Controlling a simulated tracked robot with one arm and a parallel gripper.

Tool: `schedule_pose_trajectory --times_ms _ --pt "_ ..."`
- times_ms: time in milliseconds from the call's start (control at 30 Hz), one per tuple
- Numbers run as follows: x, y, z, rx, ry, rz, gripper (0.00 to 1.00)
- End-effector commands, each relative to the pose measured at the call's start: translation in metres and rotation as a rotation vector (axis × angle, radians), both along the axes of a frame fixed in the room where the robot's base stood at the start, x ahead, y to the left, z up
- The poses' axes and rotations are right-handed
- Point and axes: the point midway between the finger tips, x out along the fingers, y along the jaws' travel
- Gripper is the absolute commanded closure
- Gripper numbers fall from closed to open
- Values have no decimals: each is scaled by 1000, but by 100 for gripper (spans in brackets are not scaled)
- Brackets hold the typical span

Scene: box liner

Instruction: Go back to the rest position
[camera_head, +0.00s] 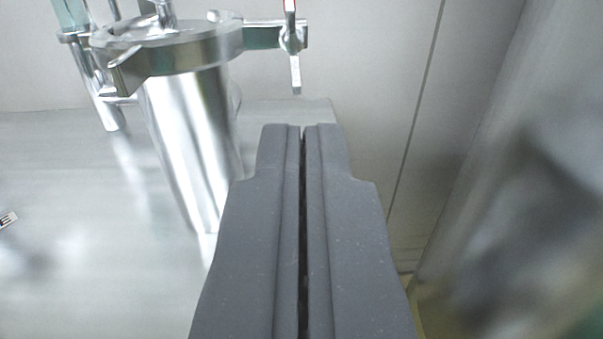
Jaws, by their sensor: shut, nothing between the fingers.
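My gripper (302,130) reaches up from the bottom middle of the head camera view. Its two dark grey fingers lie side by side with only a thin dark line between them, so it is shut, and it holds nothing. The fingertips are in front of a pale wall, to the right of a shiny metal cylinder. I cannot tell how far the fingers are from the cylinder.
The metal cylinder (188,135) with a clamped lid stands at the upper left. A small valve handle (295,72) hangs from its side fitting. A blurred metallic surface (530,170) fills the right side.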

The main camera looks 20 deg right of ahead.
Motion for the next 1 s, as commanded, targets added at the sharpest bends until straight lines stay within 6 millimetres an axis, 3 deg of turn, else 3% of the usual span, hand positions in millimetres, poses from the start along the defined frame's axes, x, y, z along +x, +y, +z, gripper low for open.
schedule_pose_trajectory --times_ms 300,500,633,833,1000 --pt "-27 8 -1 3 -1 -1 100" --pt "-30 9 0 0 1 0 100" --pt "-21 13 5 -17 37 7 100" --pt "12 30 42 -77 156 17 100" --pt "39 60 96 -109 228 16 100"
